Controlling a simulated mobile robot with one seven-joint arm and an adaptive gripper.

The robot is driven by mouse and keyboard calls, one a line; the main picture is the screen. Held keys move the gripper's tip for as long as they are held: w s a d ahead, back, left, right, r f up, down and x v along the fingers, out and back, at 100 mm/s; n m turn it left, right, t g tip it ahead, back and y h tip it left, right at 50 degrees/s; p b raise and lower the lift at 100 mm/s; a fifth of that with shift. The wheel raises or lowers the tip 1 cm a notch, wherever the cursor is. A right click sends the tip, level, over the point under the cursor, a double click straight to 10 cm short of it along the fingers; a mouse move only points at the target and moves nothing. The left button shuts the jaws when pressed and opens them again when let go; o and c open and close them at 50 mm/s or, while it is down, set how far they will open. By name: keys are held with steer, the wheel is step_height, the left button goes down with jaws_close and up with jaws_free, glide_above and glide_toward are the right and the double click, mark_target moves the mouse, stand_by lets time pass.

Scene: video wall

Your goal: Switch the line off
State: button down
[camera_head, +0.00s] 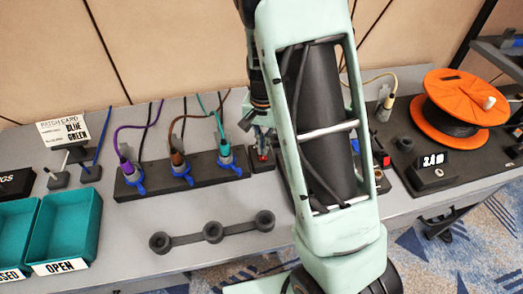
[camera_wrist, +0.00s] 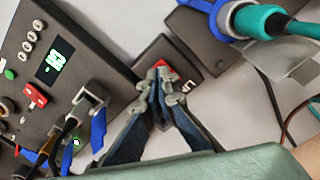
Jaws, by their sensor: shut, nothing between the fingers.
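A small dark box (camera_wrist: 185,52) with a red switch (camera_wrist: 168,66) on top shows in the wrist view. White lettering on the box is partly covered. My gripper (camera_wrist: 157,78) is shut and empty, with its fingertips at the red switch and hiding part of it. I cannot tell whether they touch it or which way the switch is set. In the head view my gripper (camera_head: 262,146) points down at the small box behind my arm, and a bit of the red switch (camera_head: 263,155) shows.
A dark panel (camera_wrist: 75,25) with a green display, buttons and a red control stands left in the wrist view. A socket strip (camera_head: 205,170) holds purple, brown and teal cables. An orange reel (camera_head: 465,95) stands right. Teal trays (camera_head: 65,228) and a three-ring holder (camera_head: 190,241) lie left.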

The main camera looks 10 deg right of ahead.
mark_target(263, 157)
steer(key=shift+r+p, duration=1.6)
steer(key=shift+r, duration=0.7)
